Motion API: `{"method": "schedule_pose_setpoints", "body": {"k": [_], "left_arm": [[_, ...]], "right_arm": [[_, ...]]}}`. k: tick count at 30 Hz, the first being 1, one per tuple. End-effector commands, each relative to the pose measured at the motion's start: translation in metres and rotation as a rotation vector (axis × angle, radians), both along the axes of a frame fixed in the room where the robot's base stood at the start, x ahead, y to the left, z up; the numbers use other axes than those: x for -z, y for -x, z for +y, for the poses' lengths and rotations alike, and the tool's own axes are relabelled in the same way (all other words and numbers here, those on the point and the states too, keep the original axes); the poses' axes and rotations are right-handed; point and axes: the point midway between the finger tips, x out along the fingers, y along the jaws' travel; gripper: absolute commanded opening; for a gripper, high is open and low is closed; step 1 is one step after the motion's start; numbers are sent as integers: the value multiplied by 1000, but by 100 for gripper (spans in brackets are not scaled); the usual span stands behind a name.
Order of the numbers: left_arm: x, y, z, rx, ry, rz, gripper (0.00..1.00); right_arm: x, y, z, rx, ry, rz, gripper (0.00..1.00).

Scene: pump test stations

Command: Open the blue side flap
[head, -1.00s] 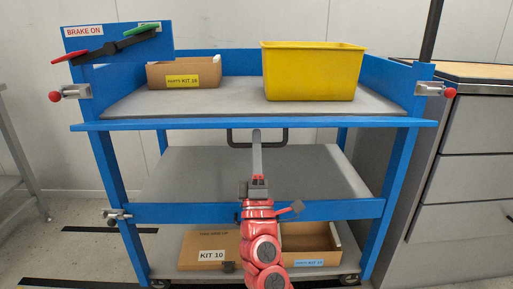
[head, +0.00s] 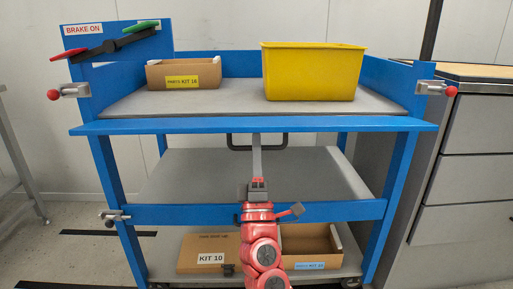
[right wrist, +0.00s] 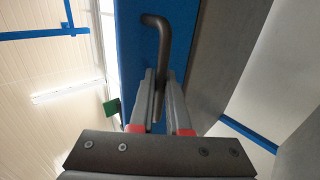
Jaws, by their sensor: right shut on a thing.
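The blue side flap (head: 180,126) shows as a narrow blue strip along the front of the cart's top shelf, folded outward and seen at a shallow angle. A dark U-shaped handle (head: 282,142) hangs below it. My right gripper (head: 256,140) reaches up from below and is shut on this handle. In the right wrist view the handle (right wrist: 157,50) passes between the fingers (right wrist: 160,105), with the blue panel (right wrist: 130,45) behind it. My left gripper is out of view.
Red-knobbed latches stand at left (head: 70,91) and right (head: 436,89). A yellow bin (head: 312,75) and cardboard box (head: 170,75) sit on the top shelf. A lower blue rail (head: 340,209) crosses near my arm. A grey cabinet (head: 470,170) stands at right.

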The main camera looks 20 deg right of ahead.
Motion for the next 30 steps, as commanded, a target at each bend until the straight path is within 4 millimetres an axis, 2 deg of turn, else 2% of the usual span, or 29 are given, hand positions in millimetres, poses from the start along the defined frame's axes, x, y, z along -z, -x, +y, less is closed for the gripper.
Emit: {"method": "schedule_pose_setpoints", "body": {"k": [2,3,7,8,20,25,30], "left_arm": [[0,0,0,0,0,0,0],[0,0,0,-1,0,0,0],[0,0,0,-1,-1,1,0],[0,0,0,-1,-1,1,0],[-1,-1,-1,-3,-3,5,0],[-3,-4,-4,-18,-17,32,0],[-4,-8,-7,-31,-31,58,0]], "right_arm": [[-1,0,0,0,1,-2,0],[-1,0,0,0,1,-2,18],[-1,1,0,0,1,-2,42],[-1,1,0,0,1,-2,44],[1,2,1,0,2,-2,44],[17,14,5,-2,5,2,44],[45,39,13,-3,3,4,44]]}}
